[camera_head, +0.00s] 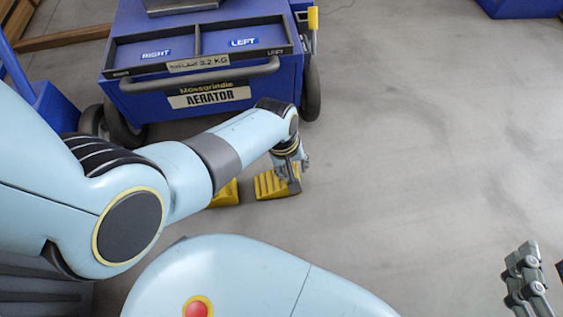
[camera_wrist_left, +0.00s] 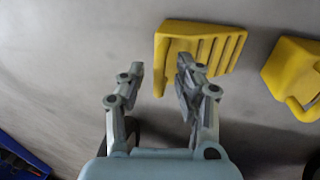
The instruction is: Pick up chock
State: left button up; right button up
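A yellow ribbed chock (camera_head: 268,187) lies on the floor in front of the blue cart. My left gripper (camera_head: 294,177) is low over its right end. In the left wrist view that chock (camera_wrist_left: 212,48) is ahead of the fingers. My left gripper (camera_wrist_left: 158,72) is open there, with part of the chock's yellow handle side showing between the fingertips. The right fingertip overlaps the chock; contact cannot be told. A second yellow chock (camera_head: 226,193) lies to the left, partly hidden by my arm; it also shows at the right of the wrist view (camera_wrist_left: 293,72). My right gripper (camera_head: 525,278) is at the lower right, away from both chocks.
The blue aerator cart (camera_head: 205,88) stands behind the chocks on dark wheels, with RIGHT and LEFT trays (camera_head: 290,50) on top. Another blue object (camera_head: 520,8) is at the upper right. The grey floor to the right is clear.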

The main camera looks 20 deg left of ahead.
pick_arm(q)
grip_shut()
jog(key=shift+r, duration=0.1)
dwell(0.5)
